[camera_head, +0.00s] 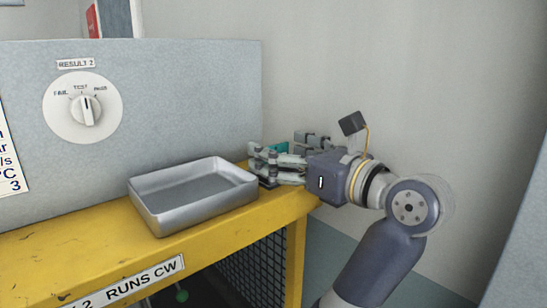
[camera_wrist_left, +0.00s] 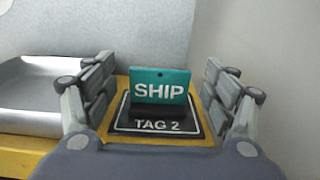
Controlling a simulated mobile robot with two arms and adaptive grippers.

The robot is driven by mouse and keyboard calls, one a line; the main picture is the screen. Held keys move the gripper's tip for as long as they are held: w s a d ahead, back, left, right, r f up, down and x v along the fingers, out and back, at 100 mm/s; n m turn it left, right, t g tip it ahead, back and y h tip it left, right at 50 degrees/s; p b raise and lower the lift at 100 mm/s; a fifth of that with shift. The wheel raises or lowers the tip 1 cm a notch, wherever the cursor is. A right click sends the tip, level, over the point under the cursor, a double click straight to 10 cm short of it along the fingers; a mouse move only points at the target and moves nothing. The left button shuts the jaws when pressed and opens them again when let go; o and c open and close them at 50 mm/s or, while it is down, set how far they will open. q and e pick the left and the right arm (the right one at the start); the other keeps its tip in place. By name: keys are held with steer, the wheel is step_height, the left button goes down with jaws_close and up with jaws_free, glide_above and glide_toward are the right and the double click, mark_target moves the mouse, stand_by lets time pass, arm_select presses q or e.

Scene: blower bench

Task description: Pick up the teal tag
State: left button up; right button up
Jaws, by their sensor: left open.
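The teal tag (camera_wrist_left: 160,84) reads "SHIP" and stands upright in a dark holder (camera_wrist_left: 158,111) in the wrist view. The holder sits on a black plate (camera_wrist_left: 122,127) marked "TAG 2" with a white outline. In the head view only a small teal patch of the tag (camera_head: 279,147) shows behind the fingers. My left gripper (camera_head: 264,165) is open at the bench's right end. In the wrist view its fingers stand to the left and right of the tag, with a visible gap on both sides. My right gripper is not in view.
A grey metal tray (camera_head: 160,212) stands on the yellow bench (camera_head: 50,247), left of my left gripper. Behind it is a grey panel (camera_head: 200,105) with a "RESULT 2" dial (camera_head: 84,107), its pointer near TEST. A wall rises behind the bench's right end.

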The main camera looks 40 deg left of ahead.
arm_select(q)
steer(key=shift+d, duration=0.2)
steer(key=shift+c, duration=0.5)
steer(key=shift+r, duration=0.1)
steer(key=c, duration=1)
